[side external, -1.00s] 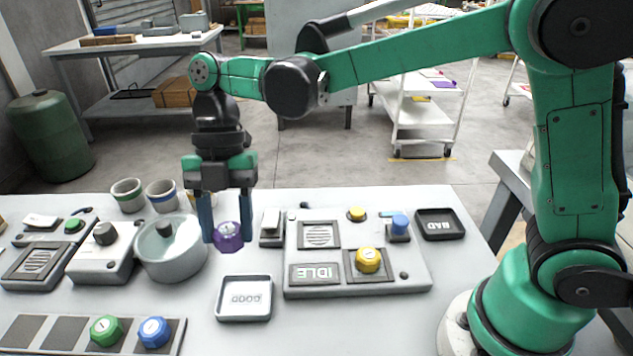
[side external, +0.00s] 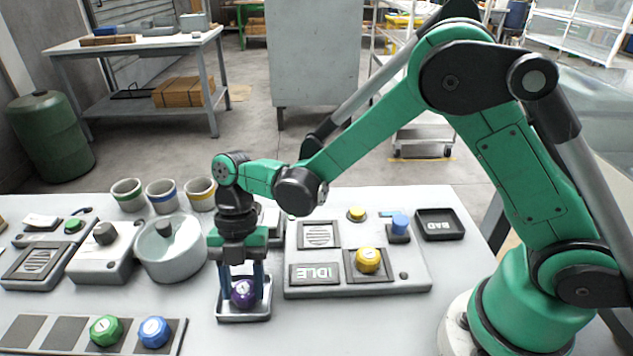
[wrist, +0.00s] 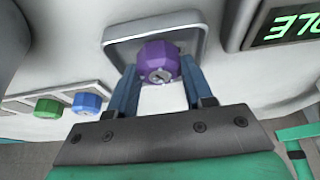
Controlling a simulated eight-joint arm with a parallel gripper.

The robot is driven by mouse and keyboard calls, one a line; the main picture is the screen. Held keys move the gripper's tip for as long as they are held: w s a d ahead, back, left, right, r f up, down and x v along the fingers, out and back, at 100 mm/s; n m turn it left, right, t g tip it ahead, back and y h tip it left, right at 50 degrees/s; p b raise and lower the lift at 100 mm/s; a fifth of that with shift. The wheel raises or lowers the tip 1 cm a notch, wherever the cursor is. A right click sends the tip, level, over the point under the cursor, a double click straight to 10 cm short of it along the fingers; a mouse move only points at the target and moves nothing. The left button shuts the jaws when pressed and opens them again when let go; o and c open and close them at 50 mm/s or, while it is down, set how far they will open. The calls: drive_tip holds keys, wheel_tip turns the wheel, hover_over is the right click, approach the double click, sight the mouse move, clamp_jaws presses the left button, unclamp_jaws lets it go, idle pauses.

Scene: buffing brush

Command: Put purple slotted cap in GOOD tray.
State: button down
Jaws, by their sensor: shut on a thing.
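The purple slotted cap (side external: 243,293) is between the blue fingers of my gripper (side external: 244,290), which is shut on it. In the side view the cap is low over the GOOD tray (side external: 246,317), within its outline; I cannot tell whether it touches the tray floor. The wrist view also shows the purple cap (wrist: 158,62) between my fingertips (wrist: 157,84), its slotted face toward the camera, with the tray rim (wrist: 118,34) around it. The tray's lettering is hidden behind the cap and fingers.
The IDLE machine (side external: 415,281) with a yellow cap (side external: 368,260) stands right of the tray. The BAD tray (side external: 440,224) is at the back right. A round pot (side external: 170,262) is at left. A strip with green (side external: 106,330) and blue caps (side external: 154,331) lies front left.

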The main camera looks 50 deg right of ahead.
drive_tip(key=shift+f, duration=0.1)
drive_tip(key=c, duration=0.6)
unclamp_jaws()
drive_tip(key=v, duration=1.1)
drive_tip(key=shift+s+d+r+m+t+h, duration=0.5)
drive_tip(key=shift+s+d+m+t, duration=1.15)
drive_tip(key=shift+m, duration=2.85)
drive_tip(key=shift+s+d+r+m+t+h, duration=0.45)
drive_tip(key=shift+s+d+m+t, duration=0.55)
drive_tip(key=shift+d+m+t, duration=2.4)
drive_tip(key=shift+s+d+r+m+t+h, duration=0.25)
drive_tip(key=shift+s+d+m+h, duration=0.8)
drive_tip(key=shift+m, duration=4.55)
drive_tip(key=shift+s+d+y, duration=0.25)
drive_tip(key=shift+d+y, duration=0.15)
drive_tip(key=shift+d, duration=0.05)
